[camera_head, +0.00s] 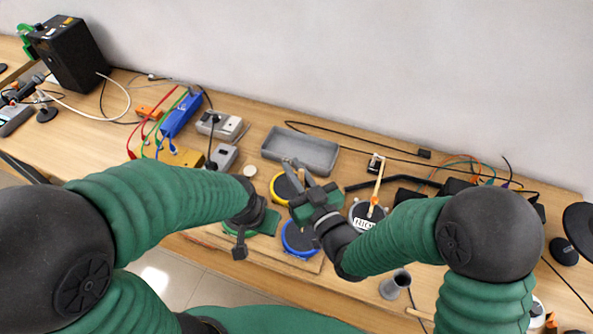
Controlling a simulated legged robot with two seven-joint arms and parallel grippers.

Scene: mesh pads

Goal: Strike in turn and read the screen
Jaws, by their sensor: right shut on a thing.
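Several round mesh pads sit on a wooden board (303,265): a yellow-rimmed pad (279,189), a blue-rimmed pad (298,252) and a green-rimmed pad (231,230), each partly covered by my arms. A dark round piece with a white lettered label (364,223) is to the right, and a pale stick (378,186) stands over it. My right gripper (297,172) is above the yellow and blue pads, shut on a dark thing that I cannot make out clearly. My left gripper (239,247) hangs by the green pad, its opening unclear. I see no readable screen.
A grey tray (301,151) lies behind the pads. Blue (181,115) and yellow (180,157) boxes with cables stand to the left. A black speaker (70,55) is at the far left. A grey cup-like tube (395,284) is at the front right. Cables run along the back.

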